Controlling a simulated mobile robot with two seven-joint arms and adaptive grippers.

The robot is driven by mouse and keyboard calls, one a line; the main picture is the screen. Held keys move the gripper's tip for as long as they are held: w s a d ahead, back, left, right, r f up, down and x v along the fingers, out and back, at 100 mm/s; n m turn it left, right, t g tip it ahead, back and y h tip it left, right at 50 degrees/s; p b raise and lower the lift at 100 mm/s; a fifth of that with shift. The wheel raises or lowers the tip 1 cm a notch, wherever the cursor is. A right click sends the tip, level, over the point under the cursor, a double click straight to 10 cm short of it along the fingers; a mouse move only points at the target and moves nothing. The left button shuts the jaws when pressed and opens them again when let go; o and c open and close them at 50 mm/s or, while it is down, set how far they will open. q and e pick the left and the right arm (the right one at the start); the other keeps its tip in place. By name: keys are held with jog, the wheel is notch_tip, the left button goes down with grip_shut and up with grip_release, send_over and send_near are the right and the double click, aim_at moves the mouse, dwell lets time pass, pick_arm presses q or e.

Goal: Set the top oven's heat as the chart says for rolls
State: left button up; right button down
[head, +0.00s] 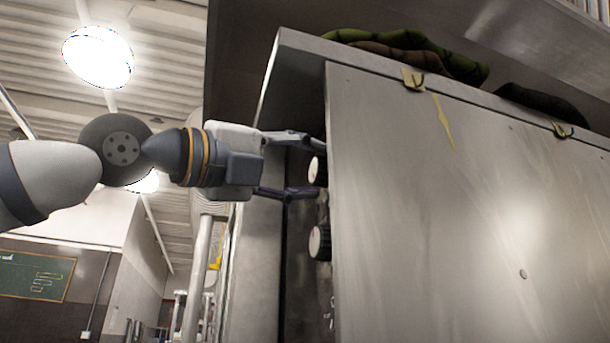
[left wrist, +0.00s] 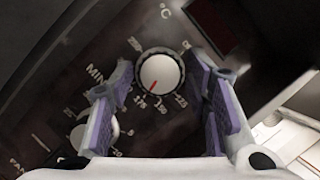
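The oven's heat knob (left wrist: 160,72) is white-faced with a °C mark above it in the left wrist view. Its red pointer line aims down and slightly left, toward blurred numbers on the dial's lower side. My left gripper (left wrist: 158,84) is open, one purple-padded finger on each side of the knob; contact cannot be told. In the head view the left gripper (head: 305,165) reaches from the left to the side panel, its fingers above and below the upper knob (head: 317,171). My right gripper is not in view. No readable chart shows.
A lower knob (head: 320,243) sits below; a MIN-marked knob (left wrist: 95,132) shows in the left wrist view. The big steel oven body (head: 430,220) fills the right. Cloth-like rolls (head: 410,50) lie on top. A green board (head: 36,276) hangs far left, its writing unreadable.

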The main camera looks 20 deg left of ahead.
pick_arm(q)
jog(key=c, duration=0.6)
jog(key=shift+c, duration=0.2)
